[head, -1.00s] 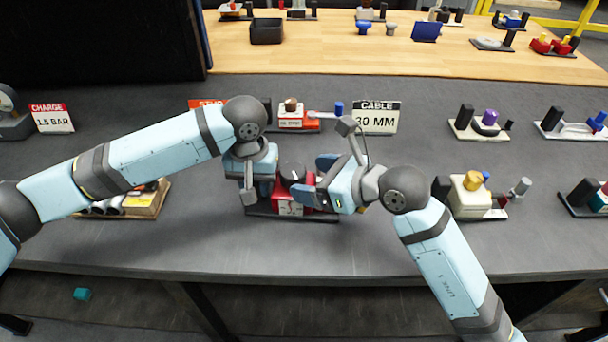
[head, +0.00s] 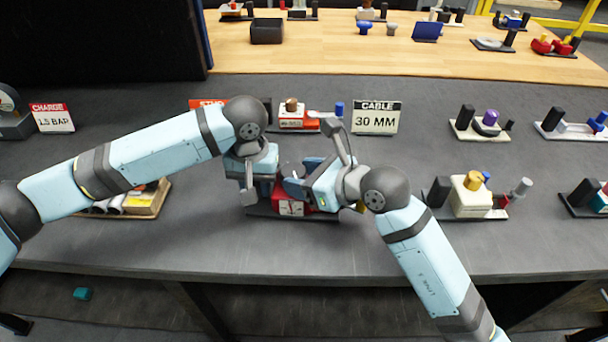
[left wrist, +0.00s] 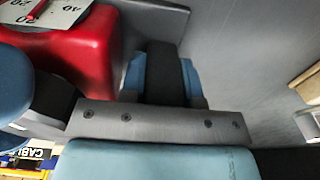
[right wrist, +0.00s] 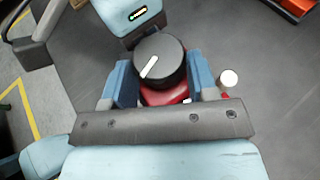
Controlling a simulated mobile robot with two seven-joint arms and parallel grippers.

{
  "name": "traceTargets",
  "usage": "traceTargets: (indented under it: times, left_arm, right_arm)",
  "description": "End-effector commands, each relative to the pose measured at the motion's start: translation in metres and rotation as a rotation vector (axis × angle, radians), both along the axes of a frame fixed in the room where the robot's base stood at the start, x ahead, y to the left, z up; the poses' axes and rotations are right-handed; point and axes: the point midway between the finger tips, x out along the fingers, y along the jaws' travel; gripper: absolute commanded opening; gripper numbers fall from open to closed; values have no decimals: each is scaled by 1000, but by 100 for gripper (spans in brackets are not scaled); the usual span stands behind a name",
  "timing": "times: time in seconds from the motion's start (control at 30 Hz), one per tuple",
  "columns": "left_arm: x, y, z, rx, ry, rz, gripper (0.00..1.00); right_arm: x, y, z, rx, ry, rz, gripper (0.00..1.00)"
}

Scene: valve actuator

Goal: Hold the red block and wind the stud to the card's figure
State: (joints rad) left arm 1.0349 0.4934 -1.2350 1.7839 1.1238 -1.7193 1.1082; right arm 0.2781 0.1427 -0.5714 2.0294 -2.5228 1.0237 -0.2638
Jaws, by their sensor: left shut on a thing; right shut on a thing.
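The red block (head: 291,208) stands on a dark base near the front middle of the bench, its white dial with a needle facing front. The left wrist view shows its red side (left wrist: 85,45) and part of the dial, with a "20" and a red needle. My left gripper (left wrist: 163,78) is shut on a black upright post (left wrist: 163,72) beside the red block. My right gripper (right wrist: 160,85) is shut on the black round stud (right wrist: 160,58) above the red block; the stud has a white mark. A card (head: 376,117) reads "CABLE 30 MM".
A "CHARGE 1.5 BAR" card (head: 52,117) stands far left. An orange card (head: 205,103) is partly hidden by my left arm. An orange-based device (head: 297,120) stands behind, a cream block (head: 470,195) to the right.

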Motion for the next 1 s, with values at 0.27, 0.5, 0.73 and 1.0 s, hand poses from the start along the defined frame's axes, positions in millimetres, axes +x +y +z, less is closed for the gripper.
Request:
traceTargets:
  times: [0.27,0.5,0.73,1.0]
  left_arm:
    - [0,1,-3,2,3,3,0]
    - [0,1,-3,2,3,3,0]
    - [0,1,-3,2,3,3,0]
    - [0,1,-3,2,2,2,0]
  right_arm:
    - [-3,2,-1,1,2,-102,30]
    - [-3,2,-1,3,2,-103,30]
    - [-3,2,-1,2,1,-103,80]
    - [-5,-2,1,1,-1,-105,80]
